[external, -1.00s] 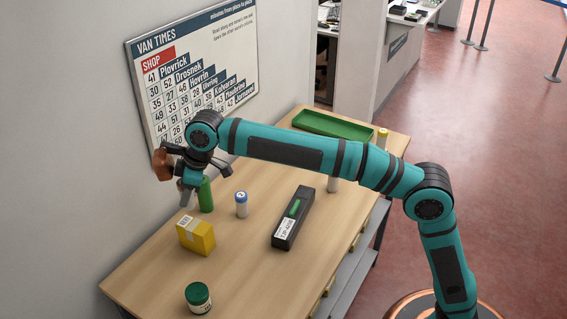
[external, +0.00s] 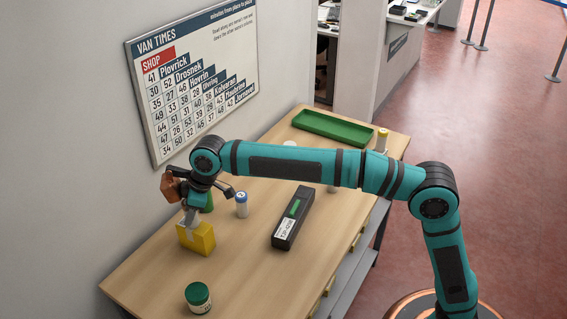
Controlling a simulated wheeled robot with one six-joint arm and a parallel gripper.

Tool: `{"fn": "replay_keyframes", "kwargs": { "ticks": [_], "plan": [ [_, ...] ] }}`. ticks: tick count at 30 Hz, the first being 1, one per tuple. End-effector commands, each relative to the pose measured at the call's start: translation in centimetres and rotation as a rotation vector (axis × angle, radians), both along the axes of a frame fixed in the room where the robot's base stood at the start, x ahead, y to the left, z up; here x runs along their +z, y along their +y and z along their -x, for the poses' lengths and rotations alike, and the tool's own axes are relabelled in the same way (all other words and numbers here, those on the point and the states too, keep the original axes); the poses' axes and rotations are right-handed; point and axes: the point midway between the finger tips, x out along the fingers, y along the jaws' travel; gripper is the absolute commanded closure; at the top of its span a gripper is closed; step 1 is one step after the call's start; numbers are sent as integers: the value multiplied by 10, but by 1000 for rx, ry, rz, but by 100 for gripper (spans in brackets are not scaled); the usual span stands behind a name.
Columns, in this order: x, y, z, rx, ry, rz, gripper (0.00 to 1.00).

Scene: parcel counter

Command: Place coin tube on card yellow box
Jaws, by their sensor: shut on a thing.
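The card yellow box (external: 196,240) stands near the left edge of the counter, below my gripper (external: 190,209). My gripper points down and is shut on a slim grey thing (external: 191,219), which looks like the coin tube. The tube is roughly upright, and its lower end overlaps the top of the yellow box in the picture. I cannot tell whether it touches the box. My gripper's own parts hide the tube's upper end.
A green tube (external: 208,203) stands just behind the box, partly hidden. A white bottle with a blue cap (external: 241,207) is to its right.

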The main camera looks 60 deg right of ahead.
Motion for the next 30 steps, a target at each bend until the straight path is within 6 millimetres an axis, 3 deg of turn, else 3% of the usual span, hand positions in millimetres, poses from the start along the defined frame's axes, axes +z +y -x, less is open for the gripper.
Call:
{"fn": "replay_keyframes", "kwargs": {
  "ticks": [1, 2, 5, 17, 30],
  "plan": [
    [-1, 0, 0, 0, 0, 0, 92],
    [-2, 0, 0, 0, 1, 1, 63],
    [-2, 0, 0, 0, 0, 0, 43],
    [5, -1, 1, 0, -1, 0, 43],
    [75, -19, 23, -1, -2, -1, 43]
  ]
}}
